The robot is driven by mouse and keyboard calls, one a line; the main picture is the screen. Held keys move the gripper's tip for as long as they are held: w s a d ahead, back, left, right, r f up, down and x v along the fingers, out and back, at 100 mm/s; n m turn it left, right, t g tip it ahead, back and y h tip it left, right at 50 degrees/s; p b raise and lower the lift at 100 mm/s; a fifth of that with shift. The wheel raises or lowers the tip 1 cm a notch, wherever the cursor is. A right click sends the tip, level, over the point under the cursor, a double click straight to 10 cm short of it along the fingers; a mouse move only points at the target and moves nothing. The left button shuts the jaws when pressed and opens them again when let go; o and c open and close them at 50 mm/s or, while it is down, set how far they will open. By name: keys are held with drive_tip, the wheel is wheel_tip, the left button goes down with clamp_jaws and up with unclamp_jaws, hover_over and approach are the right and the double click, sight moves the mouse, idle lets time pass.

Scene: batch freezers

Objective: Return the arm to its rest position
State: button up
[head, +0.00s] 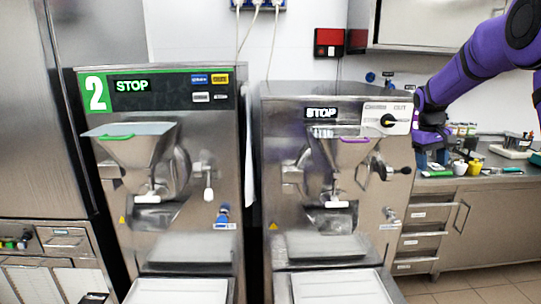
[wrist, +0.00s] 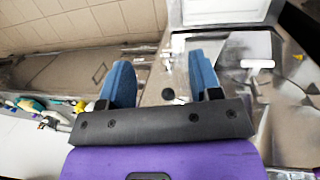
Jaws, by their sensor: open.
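My purple arm reaches in from the upper right of the head view. My gripper (head: 432,157) points down just right of the right-hand freezer, above the counter. In the wrist view my gripper (wrist: 162,78) shows two blue fingers spread apart with nothing between them. The right-hand batch freezer (head: 325,225) reads STOP and has a steel hopper with a purple-edged lid (head: 355,140). Whether my gripper touches the right-hand freezer's side cannot be told.
A steel counter (head: 455,186) with drawers holds small cups (head: 474,167) and bottles on the right. A wall cabinet (head: 420,22) hangs above it, close to my arm. White trays (head: 335,288) stand before the freezers. Tiled floor (head: 485,290) shows at lower right.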

drive_tip(key=s+a+r+t, duration=0.1)
drive_tip(key=s+a+r, duration=0.25)
drive_tip(key=s, duration=0.35)
drive_tip(key=s+a+r+t+y, duration=0.1)
drive_tip(key=s+a+r, duration=0.25)
drive_tip(key=s, duration=0.25)
drive_tip(key=s+a+r+t, duration=0.1)
drive_tip(key=s+a+r, duration=0.2)
drive_tip(key=s+r, duration=0.3)
drive_tip(key=s+a+f+t, duration=0.1)
drive_tip(key=s+a+f, duration=0.1)
drive_tip(key=s, duration=0.8)
drive_tip(key=s+a+f+t+y, duration=0.1)
drive_tip(key=s+a+f+t, duration=0.1)
drive_tip(key=s, duration=0.9)
drive_tip(key=shift+a+f, duration=0.45)
drive_tip(key=shift+a, duration=0.8)
drive_tip(key=shift+s, duration=0.1)
